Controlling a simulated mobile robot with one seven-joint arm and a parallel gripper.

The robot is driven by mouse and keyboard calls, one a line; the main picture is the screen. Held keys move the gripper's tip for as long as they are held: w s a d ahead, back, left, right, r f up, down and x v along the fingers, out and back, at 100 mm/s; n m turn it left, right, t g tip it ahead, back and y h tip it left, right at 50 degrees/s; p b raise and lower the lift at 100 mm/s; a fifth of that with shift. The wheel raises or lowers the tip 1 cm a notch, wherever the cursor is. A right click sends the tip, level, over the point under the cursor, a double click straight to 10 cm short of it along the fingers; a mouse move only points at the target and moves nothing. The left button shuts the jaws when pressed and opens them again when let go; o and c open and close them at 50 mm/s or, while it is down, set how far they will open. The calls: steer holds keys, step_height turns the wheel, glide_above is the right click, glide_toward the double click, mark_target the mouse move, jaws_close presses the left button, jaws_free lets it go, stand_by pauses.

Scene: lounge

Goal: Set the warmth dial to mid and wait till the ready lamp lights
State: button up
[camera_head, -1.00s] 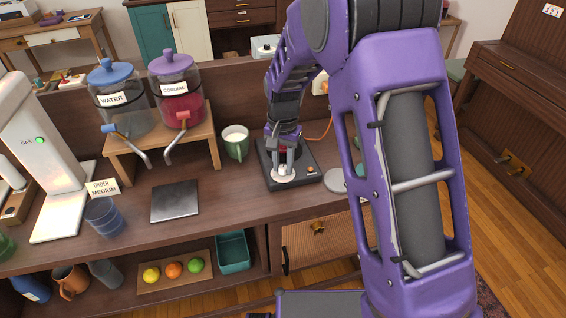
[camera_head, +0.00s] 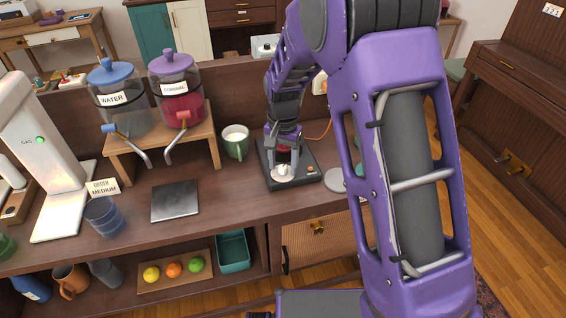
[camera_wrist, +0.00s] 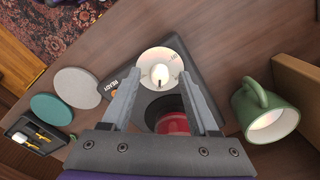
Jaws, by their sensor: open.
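The warmer is a dark, flat unit (camera_head: 264,183) on the wooden counter, and a red round part sits on it behind the dial. Its warmth dial (camera_wrist: 147,60) is a pale disc with a white raised knob (camera_wrist: 160,77). I cannot read where the knob points. The ready lamp (camera_head: 310,169) is a small orange spot at the unit's right corner; the READY label shows in the wrist view. I cannot tell if it is lit. My gripper (camera_wrist: 159,78) is open, with one finger on each side of the knob and gaps between.
A green mug (camera_head: 236,146) of pale liquid stands left of the warmer. Water (camera_head: 122,122) and cordial dispensers (camera_head: 184,112) stand farther left. A dark square plate (camera_head: 175,201) lies on the counter.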

mark_target(283, 167)
step_height(283, 167, up, 18)
steer(key=p, duration=0.1)
steer(key=shift+f+p, duration=0.25)
steer(key=shift+p, duration=0.1)
